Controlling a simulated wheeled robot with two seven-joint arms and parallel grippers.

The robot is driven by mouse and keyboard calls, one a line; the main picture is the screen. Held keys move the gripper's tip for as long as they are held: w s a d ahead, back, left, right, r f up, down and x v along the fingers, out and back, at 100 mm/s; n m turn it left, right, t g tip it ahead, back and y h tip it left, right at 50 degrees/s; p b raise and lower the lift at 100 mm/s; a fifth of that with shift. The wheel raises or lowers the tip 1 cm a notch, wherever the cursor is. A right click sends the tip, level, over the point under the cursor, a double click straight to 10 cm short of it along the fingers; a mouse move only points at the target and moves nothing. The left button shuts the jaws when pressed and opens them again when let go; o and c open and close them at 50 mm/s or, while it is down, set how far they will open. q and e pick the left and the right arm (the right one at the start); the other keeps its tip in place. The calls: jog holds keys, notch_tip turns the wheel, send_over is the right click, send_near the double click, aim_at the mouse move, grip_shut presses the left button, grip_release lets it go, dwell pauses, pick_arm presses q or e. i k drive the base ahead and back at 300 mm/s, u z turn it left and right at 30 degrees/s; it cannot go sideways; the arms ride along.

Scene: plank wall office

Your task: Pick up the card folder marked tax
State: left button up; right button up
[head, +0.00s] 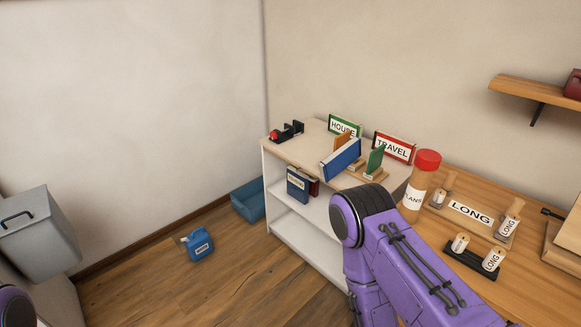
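Several card folders stand on the top of a white shelf unit: a blue folder (341,160), an orange one (342,140) partly behind it, and a green one (375,159). The blue one leans. I cannot read the word tax on any of them. A green-framed sign reading HOUSE (344,126) and a red-framed sign reading TRAVEL (393,147) stand behind them. My purple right arm crosses the front right of the shelf unit, but its gripper is out of view. My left gripper is also out of view.
The white shelf unit (300,235) holds blue and dark red binders (298,186) below. A red-capped PLANS tube (417,190) and LONG-labelled rolls (493,259) stand on the wooden desk (540,285) at right. A blue jug (199,245) and blue bin (248,202) sit on the floor.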

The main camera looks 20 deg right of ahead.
aim_at(346, 155)
jog(key=u, duration=0.7)
jog(key=i, duration=1.3)
jog(key=z, duration=1.15)
jog(key=i, duration=0.7)
jog(key=z, duration=0.9)
